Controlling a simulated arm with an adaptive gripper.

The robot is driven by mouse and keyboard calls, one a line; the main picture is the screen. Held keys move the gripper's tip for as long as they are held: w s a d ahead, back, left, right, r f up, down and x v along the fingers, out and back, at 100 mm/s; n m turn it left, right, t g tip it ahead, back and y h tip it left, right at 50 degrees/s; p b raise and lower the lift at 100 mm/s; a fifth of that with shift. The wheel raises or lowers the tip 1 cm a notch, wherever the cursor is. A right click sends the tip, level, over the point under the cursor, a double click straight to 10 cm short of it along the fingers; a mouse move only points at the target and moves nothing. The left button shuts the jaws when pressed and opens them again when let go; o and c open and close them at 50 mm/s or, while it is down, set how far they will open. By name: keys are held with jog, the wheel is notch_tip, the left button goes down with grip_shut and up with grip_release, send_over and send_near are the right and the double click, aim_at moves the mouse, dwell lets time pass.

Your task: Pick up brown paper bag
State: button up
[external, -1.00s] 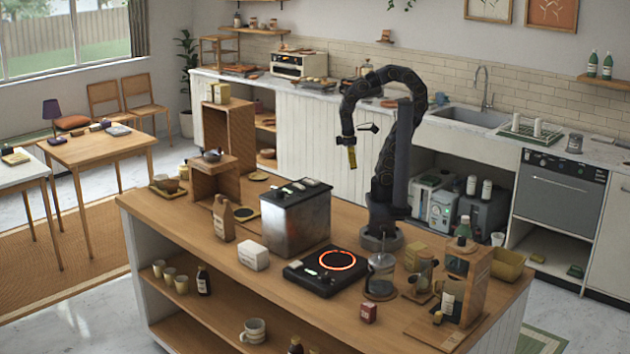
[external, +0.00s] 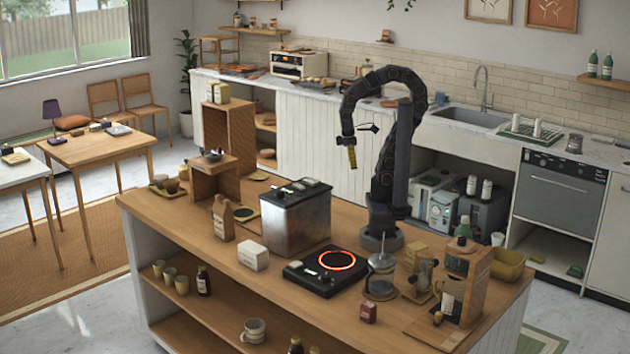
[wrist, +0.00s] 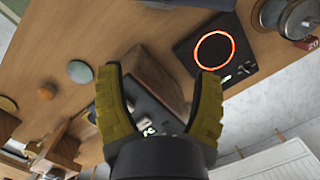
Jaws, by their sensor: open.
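The brown paper bag (external: 222,217) stands upright on the wooden counter, left of the metal box, with a pale label on its front. My gripper (external: 351,158) hangs in the air above the counter, well to the right of the bag and higher than it. In the wrist view my gripper (wrist: 158,73) has its yellow-padded fingers spread, with nothing held between them. I cannot make out the bag in the wrist view.
A metal box (external: 296,220) stands between the bag and my arm's base. A white carton (external: 253,257) stands in front of the bag. A hot plate (external: 326,270) glows red. A wooden stand (external: 216,177) is behind the bag.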

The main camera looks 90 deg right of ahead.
jog(key=w+r+m, duration=0.2)
jog(key=w+r, duration=0.2)
jog(key=w, duration=0.9)
jog(key=m+t, duration=0.2)
jog(key=m, duration=0.6)
send_over(222, 197)
jog(key=f, duration=1.2)
jog(key=shift+s+a+f, duration=0.15)
jog(key=shift+s+f, duration=0.25)
jog(key=shift+w+f, duration=0.25)
jog(key=shift+w+d+f+m, duration=0.1)
jog(key=shift+d+f+m, duration=0.15)
jog(key=shift+f, duration=3.9)
grip_shut()
